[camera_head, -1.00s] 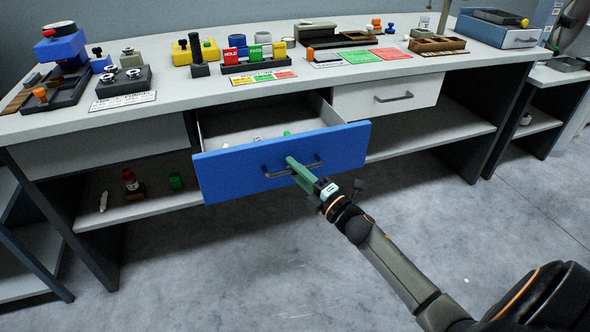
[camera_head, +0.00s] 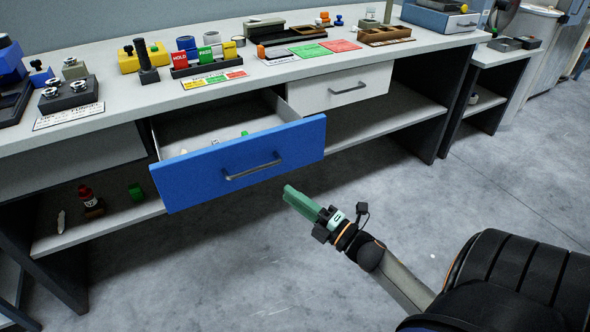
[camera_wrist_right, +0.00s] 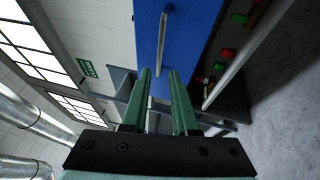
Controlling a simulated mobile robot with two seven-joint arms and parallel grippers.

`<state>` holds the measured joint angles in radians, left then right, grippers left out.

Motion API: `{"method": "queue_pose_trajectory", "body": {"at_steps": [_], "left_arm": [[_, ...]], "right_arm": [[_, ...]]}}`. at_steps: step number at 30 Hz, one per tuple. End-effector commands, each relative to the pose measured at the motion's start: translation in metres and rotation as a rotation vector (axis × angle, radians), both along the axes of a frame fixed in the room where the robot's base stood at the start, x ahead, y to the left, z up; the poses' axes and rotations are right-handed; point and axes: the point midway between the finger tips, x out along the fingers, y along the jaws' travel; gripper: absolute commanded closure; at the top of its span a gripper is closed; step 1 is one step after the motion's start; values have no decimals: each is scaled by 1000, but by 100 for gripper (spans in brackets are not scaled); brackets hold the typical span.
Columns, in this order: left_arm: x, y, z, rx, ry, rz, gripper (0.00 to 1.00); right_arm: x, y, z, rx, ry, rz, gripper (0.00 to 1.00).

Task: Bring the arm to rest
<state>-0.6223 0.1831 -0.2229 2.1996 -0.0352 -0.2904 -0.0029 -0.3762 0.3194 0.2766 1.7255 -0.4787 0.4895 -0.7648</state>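My right gripper (camera_head: 304,203) has green fingers and hangs in front of the blue-fronted drawer (camera_head: 200,179), apart from its grey bar handle (camera_head: 252,167). The drawer stands pulled out of the bench with small items inside it. In the right wrist view the two green fingers (camera_wrist_right: 160,85) are spread with nothing between them. The handle (camera_wrist_right: 164,35) shows beyond their tips on the blue front (camera_wrist_right: 195,30). My left gripper does not show in any view.
The bench top (camera_head: 120,95) carries blocks, cards and trays. A white drawer (camera_head: 320,96) beside the blue one is closed. The lower shelf (camera_head: 110,215) holds a red-topped bottle and a green block. The grey floor (camera_head: 400,215) to the right is clear.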

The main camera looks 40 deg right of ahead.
Motion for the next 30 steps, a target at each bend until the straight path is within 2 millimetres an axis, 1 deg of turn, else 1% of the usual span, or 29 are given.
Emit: {"method": "queue_pose_trajectory", "body": {"at_steps": [3, 17, 20, 23, 26, 27, 29, 30], "left_arm": [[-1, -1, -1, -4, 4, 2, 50], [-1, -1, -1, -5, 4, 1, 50], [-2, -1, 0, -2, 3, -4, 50], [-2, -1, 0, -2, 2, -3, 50], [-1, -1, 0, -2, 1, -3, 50], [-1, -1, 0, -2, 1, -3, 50], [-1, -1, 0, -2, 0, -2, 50], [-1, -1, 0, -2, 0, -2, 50]], "right_arm": [[-3, -1, -1, 0, 1, 0, 73], [-3, 0, -1, 1, 0, 0, 73], [-3, 4, -2, 30, 11, 3, 73], [-5, 24, -8, 173, 63, 11, 73], [-13, 61, -19, 453, 175, 21, 73], [-18, 79, -25, 585, 231, 23, 73], [-27, 107, -33, 782, 322, 25, 73], [-34, 125, -37, 905, 382, 24, 73]]}}
